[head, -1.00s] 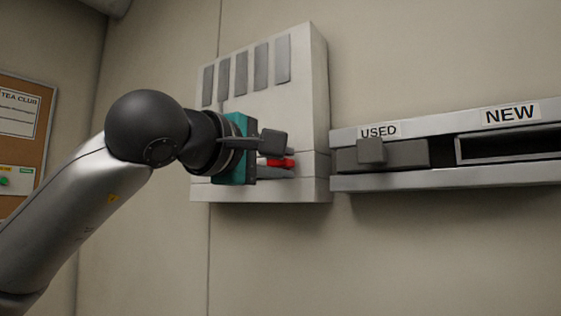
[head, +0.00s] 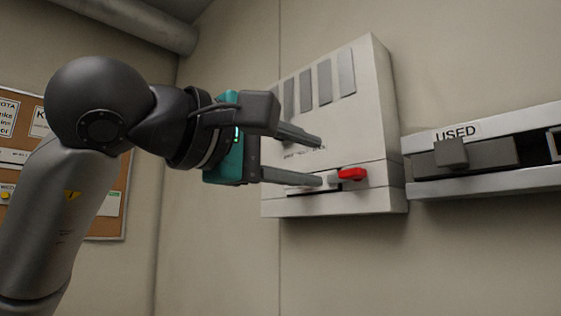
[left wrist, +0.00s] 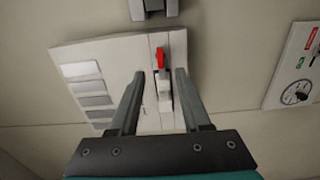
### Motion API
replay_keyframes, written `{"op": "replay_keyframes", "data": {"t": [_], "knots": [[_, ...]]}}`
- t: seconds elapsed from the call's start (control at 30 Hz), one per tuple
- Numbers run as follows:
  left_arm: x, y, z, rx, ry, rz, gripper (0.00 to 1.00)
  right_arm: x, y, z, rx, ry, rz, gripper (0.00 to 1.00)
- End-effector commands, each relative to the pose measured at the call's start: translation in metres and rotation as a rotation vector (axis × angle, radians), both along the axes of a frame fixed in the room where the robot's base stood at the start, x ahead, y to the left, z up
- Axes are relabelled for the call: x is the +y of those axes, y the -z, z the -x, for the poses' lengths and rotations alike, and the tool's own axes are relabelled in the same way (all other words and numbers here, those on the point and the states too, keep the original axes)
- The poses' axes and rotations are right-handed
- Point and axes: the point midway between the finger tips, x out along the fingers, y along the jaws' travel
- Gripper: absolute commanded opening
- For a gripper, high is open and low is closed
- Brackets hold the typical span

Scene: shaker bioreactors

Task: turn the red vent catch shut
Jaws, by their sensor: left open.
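The red vent catch (head: 352,174) sits low on the front of a white wall box (head: 375,110) with grey slats. Its red end points right, and a pale part joins it on the left. My left gripper (head: 321,162) is open and empty in front of the box, with its fingertips left of the red end. In the left wrist view the red catch (left wrist: 160,58) lies just past the fingertips, in line with the gap between the open fingers (left wrist: 160,74). I cannot tell whether a finger touches it. My right gripper is not in view.
Right of the box is a wall shelf labelled USED (head: 480,180) holding a grey block with a knob (head: 451,153). A notice board (head: 108,205) hangs at the left. In the left wrist view a panel with a dial (left wrist: 295,92) is at the right. The wall below the box is clear.

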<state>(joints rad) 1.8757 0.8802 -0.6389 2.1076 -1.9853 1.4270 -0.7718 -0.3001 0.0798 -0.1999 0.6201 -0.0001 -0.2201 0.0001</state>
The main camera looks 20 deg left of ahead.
Motion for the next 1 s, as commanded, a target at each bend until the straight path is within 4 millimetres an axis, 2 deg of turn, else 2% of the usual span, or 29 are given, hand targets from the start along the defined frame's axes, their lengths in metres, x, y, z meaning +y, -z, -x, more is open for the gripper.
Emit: {"op": "replay_keyframes", "data": {"t": [0.1,0.3,0.87,1.0], "knots": [[0.009,0.0,0.02,-0.004,-0.002,-0.001,0.47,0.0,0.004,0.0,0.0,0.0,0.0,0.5],[0.015,0.0,0.036,-0.001,-0.001,-0.001,0.47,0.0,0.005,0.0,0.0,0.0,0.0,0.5],[0.016,0.0,0.038,0.0,0.0,0.0,0.47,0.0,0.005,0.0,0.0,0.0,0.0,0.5],[0.006,0.006,0.035,0.018,0.041,0.006,0.47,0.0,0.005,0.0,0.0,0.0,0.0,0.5]]}}
